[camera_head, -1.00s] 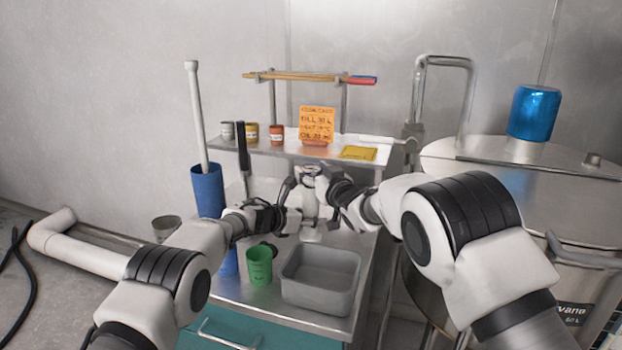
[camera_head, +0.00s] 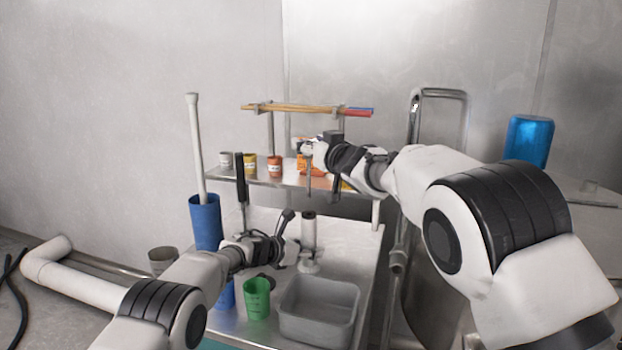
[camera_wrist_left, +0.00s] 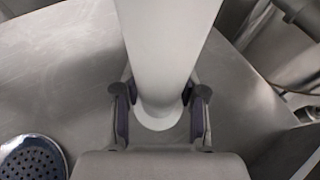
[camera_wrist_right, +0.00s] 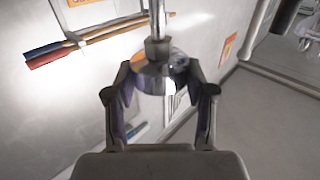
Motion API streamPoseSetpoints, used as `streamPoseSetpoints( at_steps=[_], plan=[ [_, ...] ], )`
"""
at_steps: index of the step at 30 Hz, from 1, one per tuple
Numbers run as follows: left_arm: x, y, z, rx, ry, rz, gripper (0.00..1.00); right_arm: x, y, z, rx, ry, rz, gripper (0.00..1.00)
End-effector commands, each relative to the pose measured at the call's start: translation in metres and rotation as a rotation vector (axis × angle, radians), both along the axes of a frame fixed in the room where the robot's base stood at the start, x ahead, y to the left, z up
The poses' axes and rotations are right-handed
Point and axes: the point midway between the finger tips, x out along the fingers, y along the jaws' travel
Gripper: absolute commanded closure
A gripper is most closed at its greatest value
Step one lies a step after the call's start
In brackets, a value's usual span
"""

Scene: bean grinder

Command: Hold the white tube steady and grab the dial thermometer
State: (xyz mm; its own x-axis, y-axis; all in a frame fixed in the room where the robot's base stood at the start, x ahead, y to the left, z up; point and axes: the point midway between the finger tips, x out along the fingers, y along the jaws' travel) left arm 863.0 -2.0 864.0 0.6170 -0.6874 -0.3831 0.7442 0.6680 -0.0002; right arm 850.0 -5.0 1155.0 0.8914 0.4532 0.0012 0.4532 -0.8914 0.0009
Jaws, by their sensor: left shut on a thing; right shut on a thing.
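The white tube (camera_head: 309,229) stands upright on the metal table, with a dark top end. My left gripper (camera_head: 292,250) is shut on it from the left; in the left wrist view the fingers press both sides of the tube (camera_wrist_left: 168,60). My right gripper (camera_head: 312,150) is above the tube, shut on the dial thermometer. Its thin stem (camera_head: 309,183) hangs down, apart from the tube top. In the right wrist view the shiny round head (camera_wrist_right: 160,75) sits between the fingers, with the stem running away from it. The dial face cannot be read.
A grey bin (camera_head: 319,312) and a green cup (camera_head: 257,299) stand at the table front. A blue container (camera_head: 206,222) holding a white rod stands left. Behind are a shelf with small pots (camera_head: 274,166) and a rack with rods (camera_head: 300,108). A metal vessel stands right.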

Motion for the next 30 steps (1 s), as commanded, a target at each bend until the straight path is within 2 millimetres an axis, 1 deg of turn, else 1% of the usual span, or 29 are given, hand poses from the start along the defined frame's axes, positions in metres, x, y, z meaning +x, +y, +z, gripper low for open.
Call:
streamPoseSetpoints(
  at_steps=[1, 4, 7, 13, 14, 15, 16, 26, 30],
  plan=[
    [0.000, 0.000, 0.000, 0.000, 0.000, 0.000, 1.00, 0.000, -0.001, 0.013, -0.001, -0.005, -0.001, 0.83],
    [0.000, 0.000, 0.000, 0.000, 0.000, 0.000, 1.00, 0.000, 0.000, 0.027, 0.000, -0.002, 0.000, 0.83],
    [0.000, 0.000, 0.000, 0.000, 0.000, 0.001, 1.00, 0.000, -0.001, 0.032, 0.000, 0.000, -0.002, 0.83],
    [0.000, 0.000, 0.000, 0.000, 0.000, 0.001, 1.00, 0.000, -0.001, 0.033, 0.000, 0.001, -0.001, 0.83],
    [0.000, 0.000, 0.000, 0.000, 0.000, 0.001, 0.55, 0.000, -0.001, 0.033, 0.000, 0.001, -0.001, 0.83],
    [0.000, 0.000, 0.000, 0.000, 0.000, 0.001, 0.41, 0.000, -0.001, 0.033, 0.000, 0.001, -0.001, 0.83],
    [0.000, 0.000, 0.000, 0.000, 0.000, 0.001, 0.31, 0.000, 0.000, 0.033, 0.000, 0.001, -0.001, 0.83],
    [0.000, 0.001, 0.001, 0.000, 0.000, 0.001, 0.30, 0.000, 0.000, 0.033, 0.000, 0.001, -0.001, 0.83],
    [-0.004, 0.006, 0.004, 0.000, 0.002, -0.001, 0.30, 0.000, 0.000, 0.033, 0.000, 0.001, -0.001, 0.83]
  ],
)
